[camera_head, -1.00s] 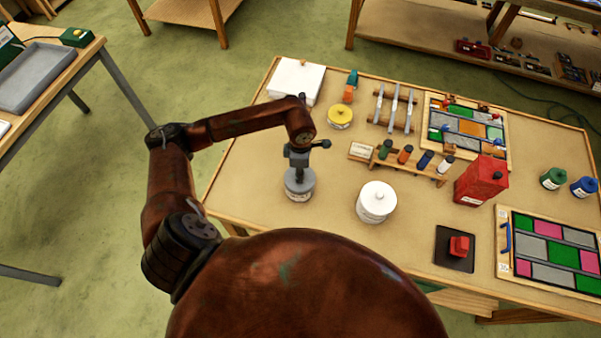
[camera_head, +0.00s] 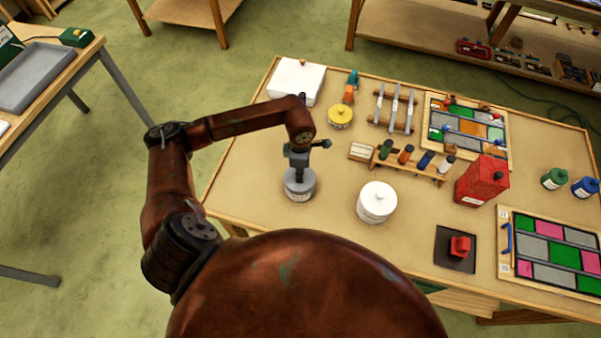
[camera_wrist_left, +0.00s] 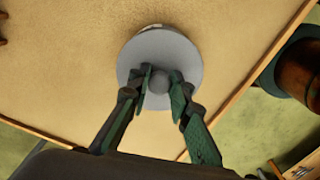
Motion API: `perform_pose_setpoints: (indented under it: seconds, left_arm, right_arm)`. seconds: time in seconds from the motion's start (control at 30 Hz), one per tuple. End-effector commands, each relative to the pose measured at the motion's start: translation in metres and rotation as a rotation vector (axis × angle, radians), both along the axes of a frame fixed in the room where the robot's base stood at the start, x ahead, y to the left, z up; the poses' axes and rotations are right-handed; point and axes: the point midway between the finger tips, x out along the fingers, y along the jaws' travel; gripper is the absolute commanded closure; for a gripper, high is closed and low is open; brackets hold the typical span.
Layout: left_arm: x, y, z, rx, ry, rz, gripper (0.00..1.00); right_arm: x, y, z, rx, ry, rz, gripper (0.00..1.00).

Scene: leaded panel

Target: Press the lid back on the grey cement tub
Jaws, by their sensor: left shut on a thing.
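The grey cement tub (camera_head: 299,191) stands upright near the left front of the worktable, with a label on its side. Its grey round lid (camera_wrist_left: 185,58) is on top of it, directly under my left gripper. In the left wrist view the lid hides nearly all of the tub. My left gripper (camera_head: 299,172) points straight down. Its two fingers, also in the left wrist view (camera_wrist_left: 160,84), are shut on the lid's round knob (camera_wrist_left: 159,82). Whether the lid is fully seated all round, I cannot tell. My right gripper is not in view.
A white lidded tub (camera_head: 377,203) stands just right of the grey one. A yellow-lidded tub (camera_head: 340,116) and a white box (camera_head: 296,80) are behind. A bottle rack (camera_head: 405,160), red can (camera_head: 482,181) and leaded panel (camera_head: 553,252) lie further right. Bare table surrounds the grey tub.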

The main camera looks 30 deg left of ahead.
Motion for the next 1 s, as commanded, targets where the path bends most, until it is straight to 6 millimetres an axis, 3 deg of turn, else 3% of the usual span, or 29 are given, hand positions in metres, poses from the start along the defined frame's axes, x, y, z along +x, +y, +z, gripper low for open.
perform_pose_setpoints:
  seconds: [0.17, 0.2, 0.47, 1.0]
  left_arm:
    - [0.0001, 0.0, 0.0002, 0.0, 0.0, 0.0, 1.0]
    - [0.0001, 0.0, 0.0003, 0.0, 0.0, 0.0, 0.8]
    - [0.0001, 0.0, 0.0001, 0.0, 0.0, 0.0, 0.62]
    - [0.0, 0.0001, -0.0003, 0.0, 0.0, 0.0, 0.61]
  right_arm:
    - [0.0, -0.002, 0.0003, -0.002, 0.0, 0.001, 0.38]
    - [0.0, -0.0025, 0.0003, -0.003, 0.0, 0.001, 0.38]
    - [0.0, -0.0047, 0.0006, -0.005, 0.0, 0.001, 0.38]
    - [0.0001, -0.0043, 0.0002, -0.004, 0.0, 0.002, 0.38]
